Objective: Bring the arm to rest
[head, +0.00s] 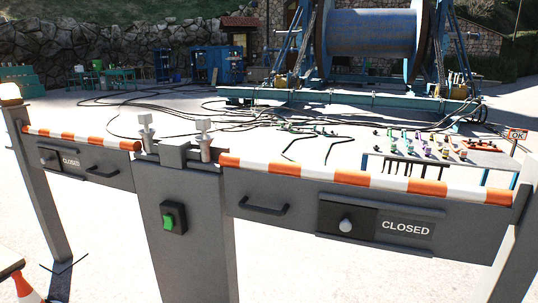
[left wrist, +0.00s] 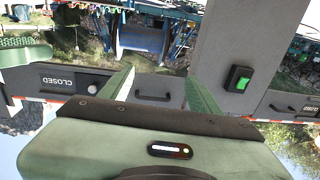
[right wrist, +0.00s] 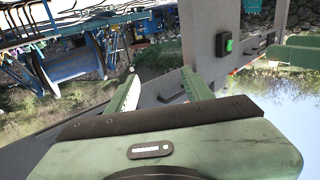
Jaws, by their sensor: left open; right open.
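Neither gripper shows in the head view. In the left wrist view my left gripper (left wrist: 160,72) is open, with nothing between its two green fingers. In the right wrist view my right gripper (right wrist: 159,75) is open and empty too. Both wrist views look upside down at the barrier, and a gate handle (left wrist: 153,97) appears beyond the left fingers. The right gripper also has a handle (right wrist: 173,97) beyond its fingers. I see no finger touching a handle; the distance is hard to tell.
A grey post (head: 190,240) with a green switch (head: 173,217) stands between two gate panels with striped top rails (head: 362,178). Both carry CLOSED signs (head: 407,227). Behind are a cable reel (head: 372,33), loose cables and a connector table (head: 440,158). A cone (head: 10,265) stands lower left.

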